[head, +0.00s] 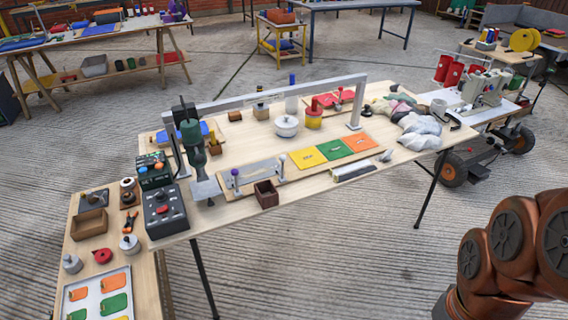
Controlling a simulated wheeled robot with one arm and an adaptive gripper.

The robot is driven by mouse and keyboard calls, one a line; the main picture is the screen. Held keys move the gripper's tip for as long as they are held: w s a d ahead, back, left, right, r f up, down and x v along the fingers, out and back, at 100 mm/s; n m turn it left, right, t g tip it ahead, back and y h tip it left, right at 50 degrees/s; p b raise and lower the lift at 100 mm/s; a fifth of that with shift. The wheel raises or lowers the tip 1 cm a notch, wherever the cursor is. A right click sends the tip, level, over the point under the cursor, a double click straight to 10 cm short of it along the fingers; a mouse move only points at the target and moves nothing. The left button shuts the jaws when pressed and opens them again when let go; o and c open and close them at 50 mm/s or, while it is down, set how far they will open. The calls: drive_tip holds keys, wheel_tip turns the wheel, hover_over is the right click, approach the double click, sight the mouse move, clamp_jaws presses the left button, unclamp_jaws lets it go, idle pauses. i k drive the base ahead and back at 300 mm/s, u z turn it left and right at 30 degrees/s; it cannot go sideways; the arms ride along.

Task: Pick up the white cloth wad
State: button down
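A crumpled white-grey cloth wad (421,131) lies on the wooden table near its right end. More crumpled cloth in grey, pink and dark tones lies just behind it and seems to touch it. Only part of my orange-brown arm shows at the lower right of the head view, well in front of the table and apart from the wad. My gripper is outside the picture.
On the table near the wad are a small silver scoop-like piece (386,156), a white-and-black bar (354,171) and an orange square (358,143). A grey metal frame (270,91) spans the tabletop. A wheeled cart (488,125) stands behind the right end. The floor in front is clear.

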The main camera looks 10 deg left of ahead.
sight(386, 155)
drive_tip(key=u, duration=0.35)
drive_tip(key=i, duration=0.45)
drive_tip(key=u, duration=0.6)
drive_tip(key=i, duration=1)
drive_tip(key=z, duration=0.25)
